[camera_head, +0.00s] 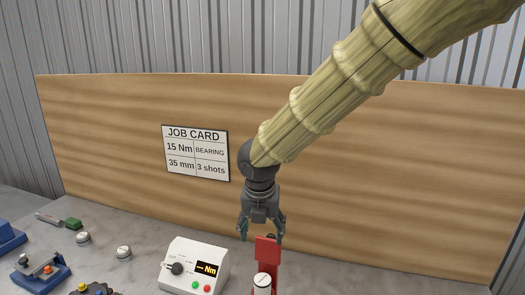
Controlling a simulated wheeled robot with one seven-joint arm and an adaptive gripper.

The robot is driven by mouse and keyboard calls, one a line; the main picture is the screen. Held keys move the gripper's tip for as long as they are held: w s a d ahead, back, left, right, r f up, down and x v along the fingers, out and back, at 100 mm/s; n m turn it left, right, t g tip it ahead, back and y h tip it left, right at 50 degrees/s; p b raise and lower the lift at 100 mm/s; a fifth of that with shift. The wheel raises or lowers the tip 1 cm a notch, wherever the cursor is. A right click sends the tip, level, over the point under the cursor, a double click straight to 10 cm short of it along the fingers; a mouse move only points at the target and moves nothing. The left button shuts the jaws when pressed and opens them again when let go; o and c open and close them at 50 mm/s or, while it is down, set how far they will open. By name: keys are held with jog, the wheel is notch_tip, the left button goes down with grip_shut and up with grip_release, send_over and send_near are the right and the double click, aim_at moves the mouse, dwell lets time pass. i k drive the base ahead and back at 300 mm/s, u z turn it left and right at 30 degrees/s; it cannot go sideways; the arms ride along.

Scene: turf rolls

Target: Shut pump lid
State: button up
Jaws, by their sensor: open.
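A red pump (277,285) stands on the bench at the bottom middle, partly cut off by the lower picture edge. A flat red plate, which looks like its lid (267,250), stands upright at the pump's back. A white cylinder with a dark ring on top (262,282) is in front of the plate. My gripper (261,236) points down with its fingers spread and nothing between them. It is just above or behind the plate's top edge. I cannot tell whether it touches the plate.
A white torque tester (195,265) with a dial and display stands left of the pump. Farther left are silver knobs (124,253), a green block (73,224) and blue fixtures (42,275). A wooden backboard (400,180) with a job card (195,152) closes off the back.

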aim_at(267, 250)
jog(key=k, duration=1)
